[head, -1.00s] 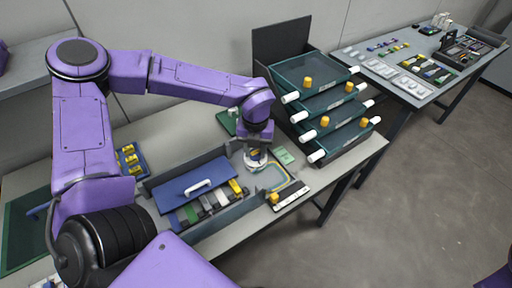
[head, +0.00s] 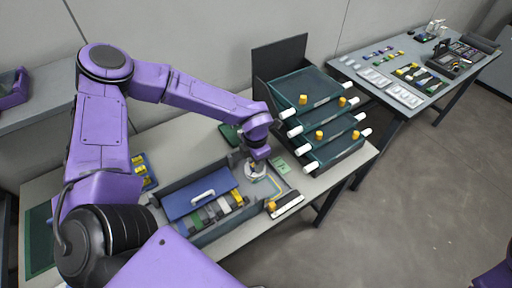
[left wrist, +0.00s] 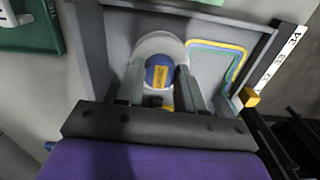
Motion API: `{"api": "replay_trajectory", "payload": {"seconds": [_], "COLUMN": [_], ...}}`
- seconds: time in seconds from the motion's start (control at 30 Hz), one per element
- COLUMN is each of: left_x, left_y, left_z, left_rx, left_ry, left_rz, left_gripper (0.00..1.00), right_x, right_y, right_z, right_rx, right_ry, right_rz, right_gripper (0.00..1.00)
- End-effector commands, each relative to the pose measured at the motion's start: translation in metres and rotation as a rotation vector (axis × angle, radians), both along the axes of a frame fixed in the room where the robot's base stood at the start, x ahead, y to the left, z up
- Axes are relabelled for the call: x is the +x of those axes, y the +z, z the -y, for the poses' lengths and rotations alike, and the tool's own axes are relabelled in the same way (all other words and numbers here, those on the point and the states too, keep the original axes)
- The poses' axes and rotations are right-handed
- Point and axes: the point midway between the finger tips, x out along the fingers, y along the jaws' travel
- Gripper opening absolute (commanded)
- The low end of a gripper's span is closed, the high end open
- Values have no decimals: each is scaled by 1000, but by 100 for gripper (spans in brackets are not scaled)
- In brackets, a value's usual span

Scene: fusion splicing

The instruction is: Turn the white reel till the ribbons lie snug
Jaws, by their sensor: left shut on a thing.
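The white reel (head: 257,172) stands in the grey tray (head: 212,233) beside the blue-lidded part. In the left wrist view the reel (left wrist: 160,43) is a pale ring with a blue hub and a yellow label. My left gripper (head: 256,163) reaches down onto it from above. In the left wrist view its two fingers (left wrist: 160,85) stand on either side of the blue hub and are shut on it. Ribbons (left wrist: 222,55) in yellow, blue and green run in a bend along the tray floor right of the reel. The reel's far side is partly hidden. My right gripper is out of view.
A rack of tilted green trays (head: 318,120) stands right of the work tray. A blue lid with a white handle (head: 203,197) lies over colored modules. A side table (head: 420,70) holds small parts. A numbered white strip (head: 287,204) lies at the tray's right end.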

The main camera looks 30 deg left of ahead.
Motion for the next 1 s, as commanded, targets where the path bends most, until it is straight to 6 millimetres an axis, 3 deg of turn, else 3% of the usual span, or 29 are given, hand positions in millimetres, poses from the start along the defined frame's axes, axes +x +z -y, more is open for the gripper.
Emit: {"api": "replay_trajectory", "payload": {"seconds": [0.5, 1.0], "left_x": [-1, -1], "left_y": [4, 2], "left_z": [1, 1], "left_rx": [-2, -2], "left_ry": [-485, -828], "left_rz": [-1, 1], "left_gripper": [7, 7], "right_x": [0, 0], "right_y": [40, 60], "right_z": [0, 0], "right_rx": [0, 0], "right_ry": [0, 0], "right_rz": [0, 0], "right_gripper": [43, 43]}}
